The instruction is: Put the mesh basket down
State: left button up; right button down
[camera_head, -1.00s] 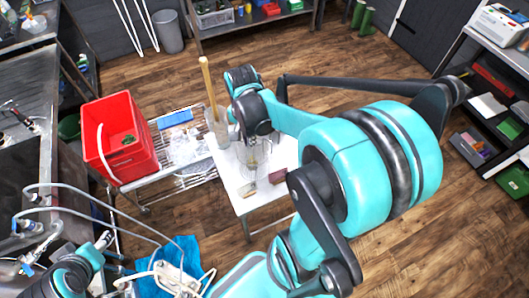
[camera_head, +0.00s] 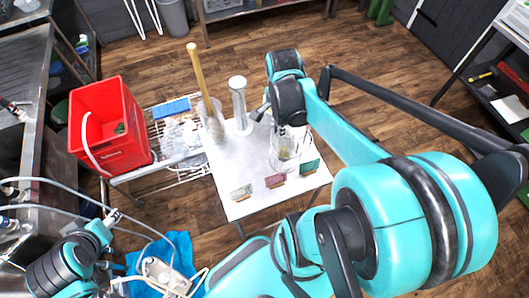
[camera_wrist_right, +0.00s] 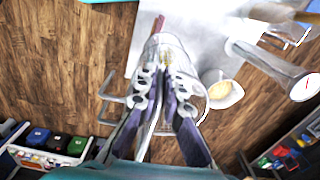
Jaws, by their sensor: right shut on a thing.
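The mesh basket (camera_head: 284,152) looks like a pale, see-through cylinder with yellowish contents. It is at the right part of the small white table (camera_head: 226,172), behind the red and green cards. I cannot tell whether its bottom touches the tabletop. My right gripper (camera_head: 283,125) reaches down to it, largely hidden by its own wrist. In the right wrist view my right gripper (camera_wrist_right: 163,82) is shut on the upper part of the basket (camera_wrist_right: 166,46). My left gripper (camera_head: 112,218) is at the lower left, far from the basket; its fingers are too small to read.
A cream card (camera_head: 241,192), a red card (camera_head: 275,181) and a green card (camera_head: 309,167) stand along the table's front. A clear jar with a wooden stick (camera_head: 199,75) and a steel cylinder (camera_head: 239,103) stand behind. A red bucket (camera_head: 104,130) is left. The table's middle is clear.

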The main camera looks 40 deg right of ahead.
pick_arm(q)
notch_tip(320, 180, down, 6)
jog(key=d+b, duration=0.1)
jog(key=b, duration=0.4)
jog(key=shift+w, duration=0.3)
pick_arm(e)
jog(key=w+a+f, duration=0.1)
jog(key=w+f, duration=1.1)
jog(key=f, duration=0.1)
jog(key=shift+f, duration=0.25)
pick_arm(q)
jog(key=shift+d+f, duration=0.1)
pick_arm(e)
jog(key=shift+a, duration=0.1)
jog(key=shift+f+b, duration=0.15)
jog(key=shift+b, duration=0.2)
jog(key=c, duration=1.6)
grip_release()
jog(key=shift+c, duration=0.2)
pick_arm(q)
jog(key=shift+f, duration=0.1)
